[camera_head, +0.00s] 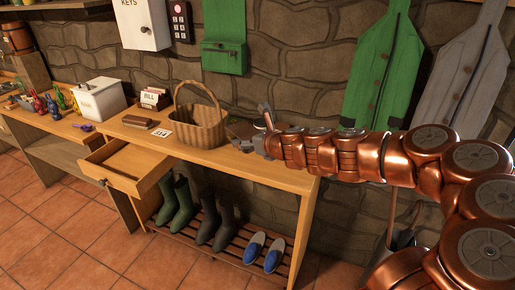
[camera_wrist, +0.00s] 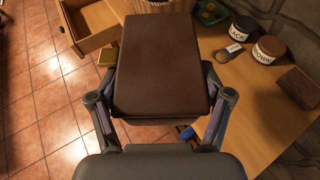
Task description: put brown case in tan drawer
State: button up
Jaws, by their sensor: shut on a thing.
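The brown case (camera_wrist: 160,65) is a dark brown flat block that fills the middle of the wrist view. My gripper (camera_wrist: 160,100) is shut on it, with one finger on each side. In the head view my gripper (camera_head: 254,134) is over the right part of the wooden table, right of the basket, and I cannot make out the case clearly there. The tan drawer (camera_head: 122,180) is pulled open at the table's left front, and its visible inside looks empty. It also shows at the top left of the wrist view (camera_wrist: 97,41).
A wicker basket (camera_head: 200,134) stands on the table (camera_head: 222,155). Left of it are a brown block (camera_head: 138,122), a number card (camera_head: 161,133) and a bill holder (camera_head: 154,99). The wrist view shows two labelled tins (camera_wrist: 268,50) and another brown block (camera_wrist: 299,87). Boots (camera_head: 178,206) stand below.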

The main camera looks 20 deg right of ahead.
aim_at(128, 168)
jog(key=k, duration=0.55)
jog(key=u, duration=0.6)
jog(key=i, duration=0.35)
jog(key=u, duration=0.95)
jog(key=i, duration=2.2)
jog(key=z, duration=0.95)
